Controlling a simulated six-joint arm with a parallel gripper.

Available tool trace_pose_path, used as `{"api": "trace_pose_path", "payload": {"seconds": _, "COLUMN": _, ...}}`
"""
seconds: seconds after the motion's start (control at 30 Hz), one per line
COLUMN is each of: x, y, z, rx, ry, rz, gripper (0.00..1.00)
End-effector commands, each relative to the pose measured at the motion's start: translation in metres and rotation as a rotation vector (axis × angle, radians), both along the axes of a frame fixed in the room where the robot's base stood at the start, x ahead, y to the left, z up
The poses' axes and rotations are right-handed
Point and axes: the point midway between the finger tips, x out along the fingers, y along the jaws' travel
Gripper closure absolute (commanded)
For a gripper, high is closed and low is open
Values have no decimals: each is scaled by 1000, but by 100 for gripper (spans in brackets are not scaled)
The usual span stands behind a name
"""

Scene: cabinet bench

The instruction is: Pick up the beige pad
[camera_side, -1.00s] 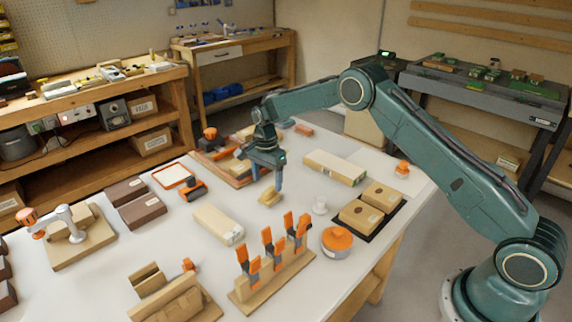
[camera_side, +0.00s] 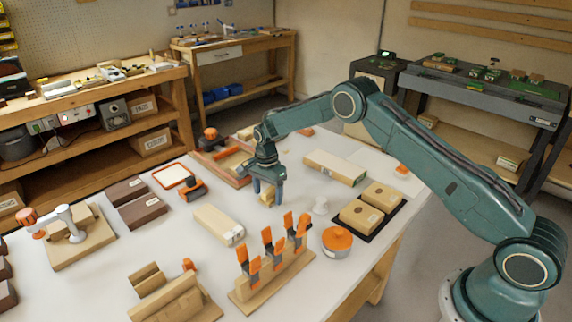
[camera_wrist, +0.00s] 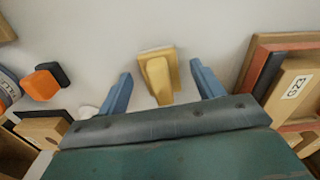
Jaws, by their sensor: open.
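The beige pad (camera_wrist: 155,73) is a small yellowish-beige piece with a narrow raised bar on top, lying on the white table. In the wrist view it sits between the two blue fingers of my gripper (camera_wrist: 160,72), with a gap visible on each side. In the side view my gripper (camera_side: 267,196) is low over the table around the pad (camera_side: 266,197), and the fingers mostly hide it. The gripper is open, and nothing shows it gripping the pad.
A white knob-shaped piece (camera_side: 320,205) and a dark tray (camera_side: 351,229) with two beige blocks stand to the right. A long pale block (camera_side: 218,224) lies front-left. Orange clamps (camera_side: 268,243) on a board stand in front. A wooden tray (camera_side: 224,172) lies behind-left.

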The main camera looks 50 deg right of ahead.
Motion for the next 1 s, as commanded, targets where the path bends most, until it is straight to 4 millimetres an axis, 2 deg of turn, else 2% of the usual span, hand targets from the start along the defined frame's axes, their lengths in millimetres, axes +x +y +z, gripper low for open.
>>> {"api": "trace_pose_path", "payload": {"seconds": 0.17, "x": 0, "y": 0, "z": 0, "rx": 0, "ry": 0, "rz": 0, "gripper": 35}}
{"api": "trace_pose_path", "payload": {"seconds": 0.4, "x": 0, "y": 0, "z": 0, "rx": 0, "ry": 0, "rz": 0, "gripper": 81}}
{"api": "trace_pose_path", "payload": {"seconds": 0.77, "x": 0, "y": 0, "z": 3, "rx": 0, "ry": -1, "rz": 0, "gripper": 81}}
{"api": "trace_pose_path", "payload": {"seconds": 1.0, "x": 1, "y": 0, "z": 19, "rx": 0, "ry": -3, "rz": 0, "gripper": 81}}
